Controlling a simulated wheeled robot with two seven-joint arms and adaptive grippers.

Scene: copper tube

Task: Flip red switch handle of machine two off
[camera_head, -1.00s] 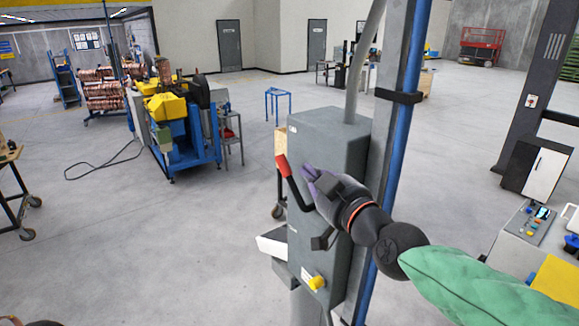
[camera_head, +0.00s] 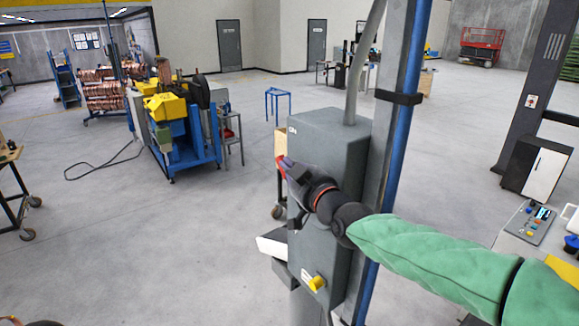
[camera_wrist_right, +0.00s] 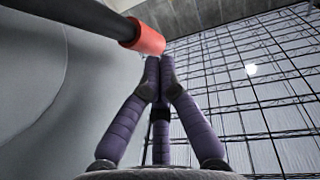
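The switch box (camera_head: 318,140) is a grey cabinet on a post in the middle of the head view. Its red switch handle (camera_head: 281,162) points up on the box's left side, mostly hidden behind my right gripper (camera_head: 287,170). In the right wrist view, the dark lever comes in from the upper left and ends in the red grip (camera_wrist_right: 148,37). The purple fingers of my right gripper (camera_wrist_right: 160,68) are drawn together, tips just below the red grip. They look beside it, not around it; whether they touch it I cannot tell. My left gripper is not in view.
A yellow knob (camera_head: 317,283) sits low on the box. A blue and grey column (camera_head: 395,150) stands right behind it. A blue and yellow machine (camera_head: 182,130) stands at the left. A control panel (camera_head: 535,222) is at the right.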

